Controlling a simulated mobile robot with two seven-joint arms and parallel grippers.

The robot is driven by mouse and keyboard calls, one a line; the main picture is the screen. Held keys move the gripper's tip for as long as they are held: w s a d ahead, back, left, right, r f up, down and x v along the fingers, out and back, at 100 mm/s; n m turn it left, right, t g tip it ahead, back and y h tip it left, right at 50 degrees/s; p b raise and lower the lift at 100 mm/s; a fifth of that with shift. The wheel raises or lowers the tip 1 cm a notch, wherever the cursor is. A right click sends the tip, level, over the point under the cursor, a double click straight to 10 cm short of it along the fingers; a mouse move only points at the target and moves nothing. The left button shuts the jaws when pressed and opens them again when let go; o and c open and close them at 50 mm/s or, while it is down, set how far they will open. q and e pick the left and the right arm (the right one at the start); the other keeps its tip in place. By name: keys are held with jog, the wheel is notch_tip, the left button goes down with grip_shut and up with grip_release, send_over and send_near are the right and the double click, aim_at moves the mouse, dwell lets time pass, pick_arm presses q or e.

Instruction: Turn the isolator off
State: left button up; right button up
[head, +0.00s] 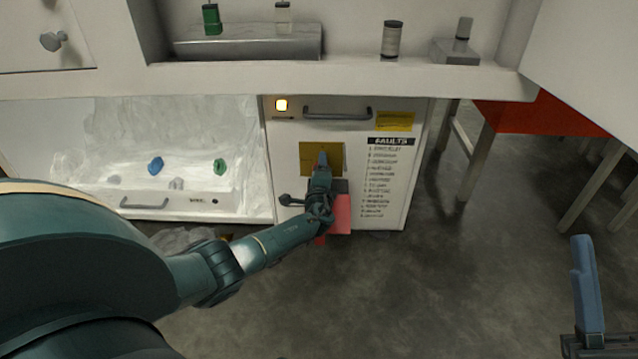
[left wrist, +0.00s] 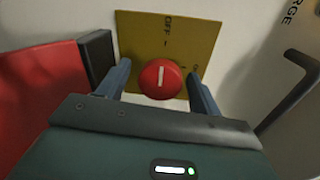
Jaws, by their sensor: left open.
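The isolator is a round red knob (left wrist: 160,79) with a white bar, on a yellow plate (left wrist: 193,30) that also shows on the white cabinet front in the head view (head: 308,158). In the left wrist view the bar stands nearly upright, roughly in line with the tick under the word OFF. My left gripper (left wrist: 160,88) is open, one finger on each side of the knob; contact cannot be told. In the head view the left gripper (head: 322,160) hides the knob. One blue finger of my right gripper (head: 585,285) shows at lower right, away from the cabinet.
A dark lever (head: 291,200) and a red panel (head: 340,215) are close to the left gripper. A FAULTS list (head: 390,175) is at right. A shelf (head: 340,78) overhangs the cabinet.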

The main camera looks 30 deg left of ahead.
pick_arm(q)
jog(key=p+v, duration=0.5)
jog(key=v, duration=0.7)
pick_arm(e)
notch_tip(320, 180, down, 8)
jog(key=m+g+h, duration=0.2)
jog(key=m+h, duration=0.4)
jog(key=m, duration=0.1)
jog(key=shift+s+a+r+h, duration=0.2)
jog(key=shift+s+a+h, duration=0.2)
pick_arm(q)
jog(key=shift+r, duration=0.1)
